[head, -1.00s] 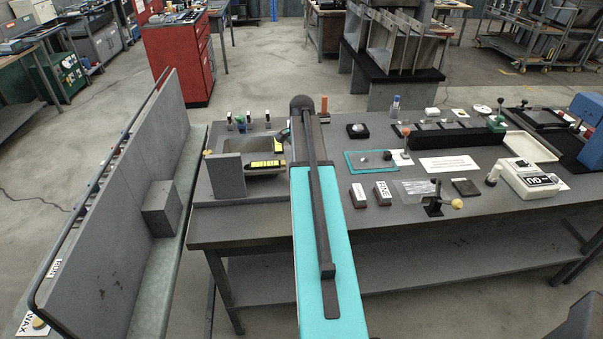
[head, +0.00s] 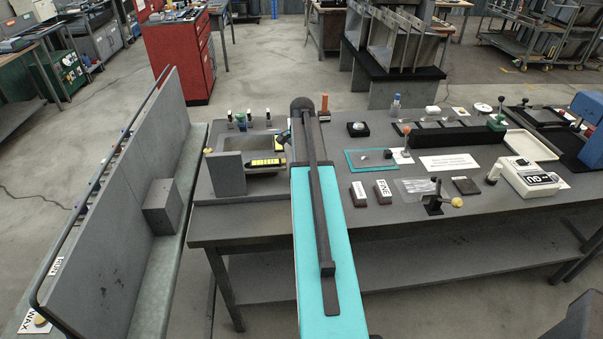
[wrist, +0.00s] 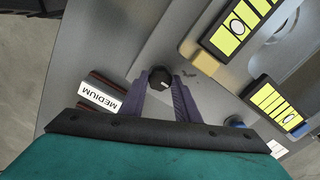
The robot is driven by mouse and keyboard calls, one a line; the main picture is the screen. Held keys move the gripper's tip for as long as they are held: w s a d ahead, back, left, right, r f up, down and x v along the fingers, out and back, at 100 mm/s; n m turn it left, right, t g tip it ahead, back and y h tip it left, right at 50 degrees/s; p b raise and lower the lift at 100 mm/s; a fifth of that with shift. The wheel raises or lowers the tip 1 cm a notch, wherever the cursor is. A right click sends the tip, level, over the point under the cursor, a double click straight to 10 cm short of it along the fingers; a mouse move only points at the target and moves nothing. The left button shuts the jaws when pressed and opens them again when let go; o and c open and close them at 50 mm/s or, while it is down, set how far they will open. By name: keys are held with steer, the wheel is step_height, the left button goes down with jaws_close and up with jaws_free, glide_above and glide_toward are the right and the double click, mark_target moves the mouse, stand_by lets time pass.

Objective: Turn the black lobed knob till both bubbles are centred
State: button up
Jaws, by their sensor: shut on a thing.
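The black lobed knob (wrist: 160,81), with a white mark on top, is in the wrist view. My gripper (wrist: 160,86) has its two purple fingers shut on it, one on each side. One yellow level vial (wrist: 246,18) is at the upper right, its bubble near the middle of its length. A second yellow vial (wrist: 271,104) is at the right, its bubble near the lower-right end. In the head view a yellow vial (head: 265,162) shows by the grey block; its bubble is too small to judge. There my arm hides the knob and gripper.
A block labelled MEDIUM (wrist: 101,94) lies just left of the gripper in the wrist view. A grey block (head: 226,175) stands left of the vial. A teal mat (head: 371,160) and FINE block (head: 383,192) lie right of my arm.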

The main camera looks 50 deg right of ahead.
steer(key=shift+n, duration=0.4)
steer(key=n, duration=0.8)
steer(key=shift+b, duration=0.4)
steer(key=n, duration=0.4)
steer(key=shift+n, duration=0.4)
steer(key=n, duration=0.4)
steer(key=o, duration=1.1)
steer(key=shift+c, duration=0.2)
